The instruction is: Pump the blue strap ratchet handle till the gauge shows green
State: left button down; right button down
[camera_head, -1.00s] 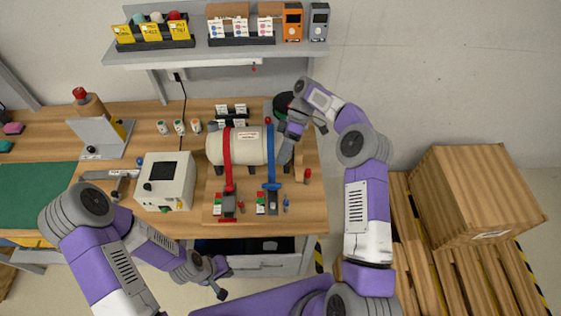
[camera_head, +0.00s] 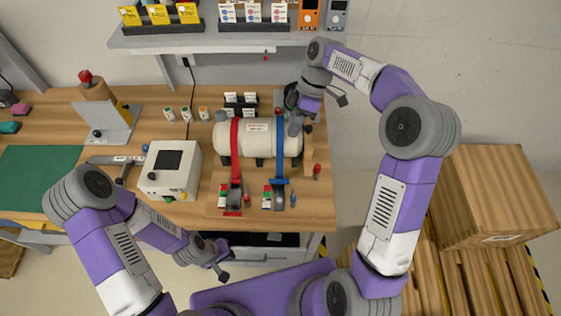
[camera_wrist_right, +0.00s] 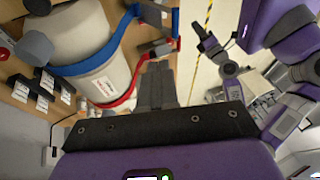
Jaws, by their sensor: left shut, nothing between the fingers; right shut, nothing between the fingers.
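A white tank (camera_head: 259,140) lies on the workbench with a red strap (camera_head: 235,150) and a blue strap (camera_head: 279,150) over it. The blue strap runs down to its ratchet (camera_head: 279,200), with a blue handle bar (camera_head: 279,181) across it. A small gauge block (camera_head: 267,197) with red and green marks sits left of it; its reading is too small to tell. My right gripper (camera_head: 296,122) is shut and empty at the tank's back right end, away from the ratchet. Its closed fingers also show in the wrist view (camera_wrist_right: 157,85), near the blue strap (camera_wrist_right: 95,62). My left gripper (camera_head: 222,274) is shut and empty before the bench front.
A white box with a dark screen (camera_head: 171,170) stands left of the tank. A red-topped peg (camera_head: 317,172) stands right of the ratchet. Small bottles (camera_head: 186,114) and cards stand behind. A shelf (camera_head: 230,39) overhangs the back. A wooden crate (camera_head: 497,195) stands right.

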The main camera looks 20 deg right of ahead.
jog(key=x, duration=0.4)
jog(key=s+x, duration=0.1)
jog(key=x, duration=0.7)
jog(key=shift+s+r, duration=0.2)
jog(key=shift+s, duration=0.2)
jog(key=shift+s+f, duration=0.4)
jog(key=shift+s, duration=0.1)
jog(key=shift+a, duration=0.15)
